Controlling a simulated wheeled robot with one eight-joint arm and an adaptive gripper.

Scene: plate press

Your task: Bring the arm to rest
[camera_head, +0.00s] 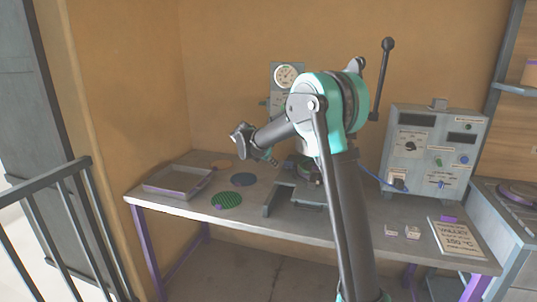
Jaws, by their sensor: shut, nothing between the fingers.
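My arm rises from the bottom of the view, bends at a teal and grey elbow, and reaches left over the table. My gripper (272,160) hangs above the table, left of the press, and is shut with nothing in it. The press has a round gauge (286,76) and a lever with a black knob (387,45) standing up at its right. Its lower part is partly hidden behind my arm.
The grey table (190,208) has purple legs. A control box (432,148), small blocks (391,230) and a sign (457,238) are at right. A railing (50,190) stands at far left.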

